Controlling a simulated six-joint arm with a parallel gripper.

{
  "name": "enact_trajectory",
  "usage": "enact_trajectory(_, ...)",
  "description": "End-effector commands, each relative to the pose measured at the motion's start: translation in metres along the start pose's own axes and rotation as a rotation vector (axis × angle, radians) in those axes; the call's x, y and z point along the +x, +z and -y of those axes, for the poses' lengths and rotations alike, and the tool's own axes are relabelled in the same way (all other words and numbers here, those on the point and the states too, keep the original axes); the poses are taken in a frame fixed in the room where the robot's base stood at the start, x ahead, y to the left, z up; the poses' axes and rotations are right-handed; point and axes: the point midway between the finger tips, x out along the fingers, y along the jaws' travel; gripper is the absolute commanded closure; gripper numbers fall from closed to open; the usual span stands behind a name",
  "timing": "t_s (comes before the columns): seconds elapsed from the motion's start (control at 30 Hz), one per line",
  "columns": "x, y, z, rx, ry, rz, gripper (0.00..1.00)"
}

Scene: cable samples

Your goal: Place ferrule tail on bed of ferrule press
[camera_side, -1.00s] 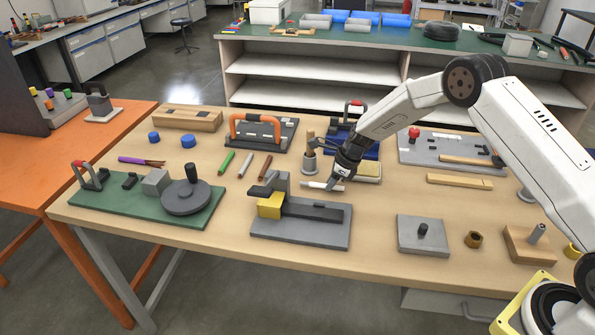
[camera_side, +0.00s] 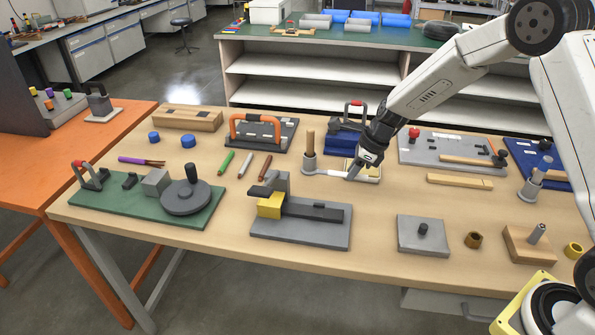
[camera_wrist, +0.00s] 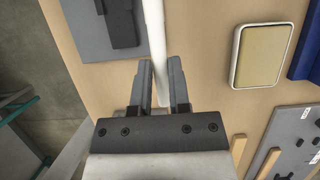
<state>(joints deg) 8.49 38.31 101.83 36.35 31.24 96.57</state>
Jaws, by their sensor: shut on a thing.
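My gripper (camera_side: 354,172) is shut on a thin white rod-like piece (camera_side: 330,172), which I take to be the ferrule tail. In the wrist view the white piece (camera_wrist: 157,40) runs up out of frame from between the two fingers (camera_wrist: 160,88). In the side view it points left, low over the table; I cannot tell whether it touches the table. A grey press (camera_side: 300,234) with a yellow block, an upright and a long dark bed (camera_side: 318,212) stands front left of my gripper, apart from it. Its grey base (camera_wrist: 85,40) shows at the wrist view's upper left.
A cream pad in a white-rimmed tray (camera_wrist: 234,65) lies close beside my gripper. A grey holder with a wooden handle (camera_side: 310,145) stands near the white piece's left end. Green, white and brown sticks (camera_side: 265,166) lie farther left. A blue fixture (camera_side: 340,140) stands behind.

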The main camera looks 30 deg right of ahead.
Motion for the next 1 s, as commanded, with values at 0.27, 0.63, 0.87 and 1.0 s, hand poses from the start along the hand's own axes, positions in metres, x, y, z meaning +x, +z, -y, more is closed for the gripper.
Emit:
enact_trajectory(0.27, -0.025, -0.017, -0.026, 0.002, -0.002, 0.001, 1.00)
enact_trajectory(0.63, -0.040, -0.027, -0.042, 0.001, -0.001, 0.001, 1.00)
enact_trajectory(0.87, -0.040, -0.028, -0.043, 0.001, -0.001, 0.001, 1.00)
enact_trajectory(1.0, -0.040, -0.028, -0.043, 0.001, -0.001, 0.001, 1.00)
